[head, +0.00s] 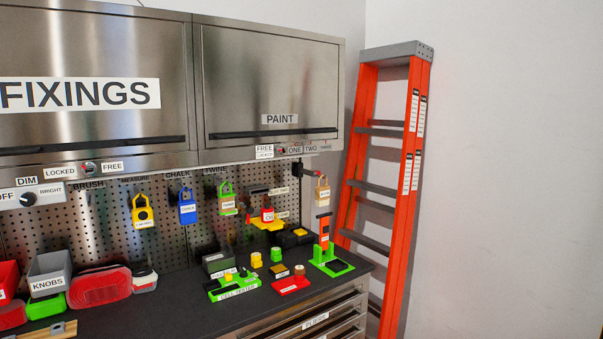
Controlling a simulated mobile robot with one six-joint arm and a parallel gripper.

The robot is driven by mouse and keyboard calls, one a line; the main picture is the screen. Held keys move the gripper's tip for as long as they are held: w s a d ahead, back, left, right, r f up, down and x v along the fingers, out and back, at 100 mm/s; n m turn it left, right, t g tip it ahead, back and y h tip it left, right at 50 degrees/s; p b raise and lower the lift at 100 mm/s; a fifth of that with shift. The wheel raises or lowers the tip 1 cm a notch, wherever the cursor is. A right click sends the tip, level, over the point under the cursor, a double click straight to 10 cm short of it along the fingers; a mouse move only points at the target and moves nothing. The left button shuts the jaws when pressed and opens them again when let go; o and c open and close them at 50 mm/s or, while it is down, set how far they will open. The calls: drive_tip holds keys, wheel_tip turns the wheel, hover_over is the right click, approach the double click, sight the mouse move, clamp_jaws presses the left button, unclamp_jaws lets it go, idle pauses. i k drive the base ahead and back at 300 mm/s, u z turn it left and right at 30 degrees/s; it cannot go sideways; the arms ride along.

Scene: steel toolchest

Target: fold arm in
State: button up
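My arm and gripper do not show in the head view, so how the arm is held and whether the gripper is open cannot be seen. The view is filled by a steel toolchest with a dark worktop (190,312), a pegboard (105,215) behind it and wall cabinets above. The left cabinet door (90,130) is labelled FIXINGS and the right cabinet door (270,80) is labelled PAINT. Both doors look closed.
An orange stepladder (409,190) stands right of the chest. Padlocks, including a yellow one (143,212) and a blue one (188,208), hang on the pegboard. A green cell tester (235,291) and a grey KNOBS bin (48,274) are on the worktop. Drawers (325,315) sit below.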

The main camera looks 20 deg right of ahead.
sight(314, 173)
drive_tip(key=z, duration=1.2)
drive_tip(key=i, duration=1.85)
drive_tip(key=u, duration=0.6)
